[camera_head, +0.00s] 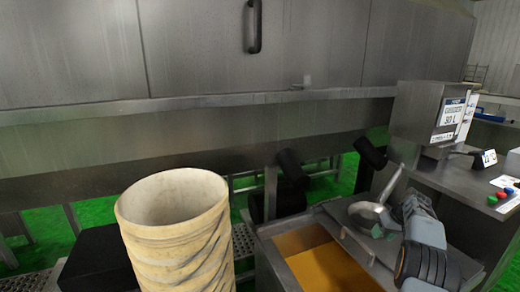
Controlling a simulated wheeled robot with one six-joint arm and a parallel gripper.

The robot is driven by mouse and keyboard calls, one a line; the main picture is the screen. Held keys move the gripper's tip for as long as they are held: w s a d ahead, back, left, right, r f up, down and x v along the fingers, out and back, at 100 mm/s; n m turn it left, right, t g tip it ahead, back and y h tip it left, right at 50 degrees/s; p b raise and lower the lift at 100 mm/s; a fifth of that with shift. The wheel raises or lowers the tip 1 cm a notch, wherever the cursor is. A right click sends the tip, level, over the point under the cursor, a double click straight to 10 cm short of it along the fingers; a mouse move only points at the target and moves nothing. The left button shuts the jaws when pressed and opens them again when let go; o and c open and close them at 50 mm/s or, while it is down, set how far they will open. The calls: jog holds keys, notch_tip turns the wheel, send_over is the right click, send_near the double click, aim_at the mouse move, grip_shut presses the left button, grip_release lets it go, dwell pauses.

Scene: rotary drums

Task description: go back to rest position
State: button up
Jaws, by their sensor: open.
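My gripper (408,208) shows at the lower right as a grey end with a black ribbed part behind it. It is open. It is just right of a metal scoop-like piece (368,214) with a long handle slanting up to the right. I cannot tell whether the two touch. A small green piece (378,229) shows beside the gripper. The rest of my arm is cut off by the picture's edge.
A wide beige ribbed tube (175,250), open on top, stands in front. An orange-bottomed metal bin (325,262) is right of it. A control box (430,112) stands on a metal counter (445,175) with coloured buttons. A long steel machine (200,50) spans the back.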

jog(key=s+a+r+h+p, duration=0.1)
jog(key=s+a+r+p, duration=0.3)
jog(key=s+a+r, duration=0.3)
jog(key=s+a+r+h+p, duration=0.1)
jog(key=s+a+r+p, duration=0.3)
jog(key=s+a, duration=0.9)
jog(key=s+a+r+h+p, duration=0.1)
jog(key=s+a+r+p, duration=0.3)
jog(key=s+a+r, duration=0.6)
jog(key=shift+s+a+r+t, duration=0.2)
jog(key=shift+a+r+t, duration=0.2)
jog(key=shift+a, duration=0.05)
